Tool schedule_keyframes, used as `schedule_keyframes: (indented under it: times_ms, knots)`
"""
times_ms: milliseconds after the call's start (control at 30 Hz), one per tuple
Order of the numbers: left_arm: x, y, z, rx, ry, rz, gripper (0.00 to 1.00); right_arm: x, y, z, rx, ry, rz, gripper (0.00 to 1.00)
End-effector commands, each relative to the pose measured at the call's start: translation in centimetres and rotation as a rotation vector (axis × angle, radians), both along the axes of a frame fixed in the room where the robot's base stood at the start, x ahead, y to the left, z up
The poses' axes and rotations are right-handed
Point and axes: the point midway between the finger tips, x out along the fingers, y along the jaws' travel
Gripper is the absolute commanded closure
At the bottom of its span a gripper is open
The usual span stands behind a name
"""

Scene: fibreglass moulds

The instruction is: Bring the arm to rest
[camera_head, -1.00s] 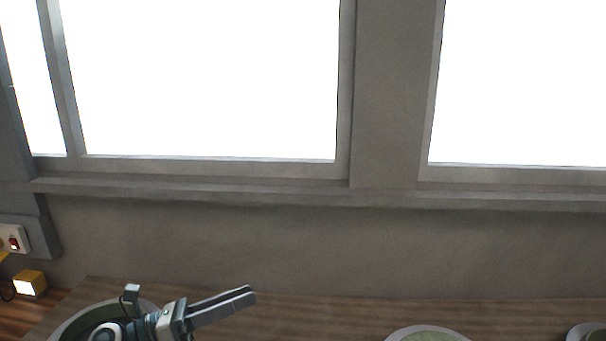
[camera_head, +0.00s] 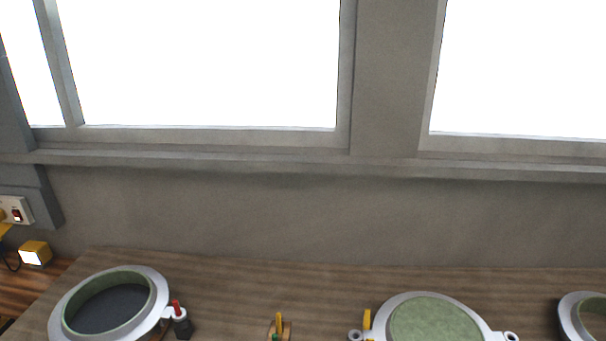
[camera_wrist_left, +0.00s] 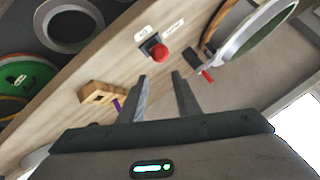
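My left gripper (camera_wrist_left: 161,88) shows in the left wrist view, its two dark fingers apart with nothing between them. It is in the air over the wooden worktop, with a red button (camera_wrist_left: 160,53) on a dark base beyond the fingertips. Neither arm shows in the head view. My right gripper is out of sight.
The worktop (camera_head: 230,285) holds a ring-shaped mould (camera_head: 157,290) at left, a green-topped mould (camera_head: 435,318) at right and another mould (camera_head: 565,310) at the right edge. A red-capped dark object (camera_head: 182,326) stands beside the left mould. A wooden block (camera_wrist_left: 96,92) lies left of the gripper.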

Motion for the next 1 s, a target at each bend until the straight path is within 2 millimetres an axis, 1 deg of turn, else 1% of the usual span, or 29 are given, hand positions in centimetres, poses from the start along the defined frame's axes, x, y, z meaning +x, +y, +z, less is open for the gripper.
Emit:
schedule_keyframes:
  times_ms: [33,100,200,400,667,700,867,1000]
  knots:
    - [-2.3,-0.3,-1.4,-0.049,0.076,0.035,0.70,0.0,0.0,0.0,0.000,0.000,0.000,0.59]
    - [-4.9,-0.7,-2.8,-0.102,0.163,0.075,0.70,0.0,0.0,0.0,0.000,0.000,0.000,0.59]
    - [-7.9,-1.2,-4.2,-0.154,0.262,0.118,0.70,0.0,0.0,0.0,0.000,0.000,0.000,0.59]
    - [-13.0,-2.2,-5.9,-0.233,0.416,0.182,0.70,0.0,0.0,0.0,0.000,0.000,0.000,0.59]
    - [-18.6,-3.5,-6.9,-0.307,0.584,0.247,0.70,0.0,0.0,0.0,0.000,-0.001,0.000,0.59]
    - [-18.2,-3.5,-7.9,-0.306,0.586,0.247,0.70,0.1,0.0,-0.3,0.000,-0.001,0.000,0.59]
    - [-17.5,-3.6,-11.0,-0.302,0.593,0.246,0.70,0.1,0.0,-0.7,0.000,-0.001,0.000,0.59]
    - [-17.0,-3.7,-14.0,-0.300,0.601,0.246,0.70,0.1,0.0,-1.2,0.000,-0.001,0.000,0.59]
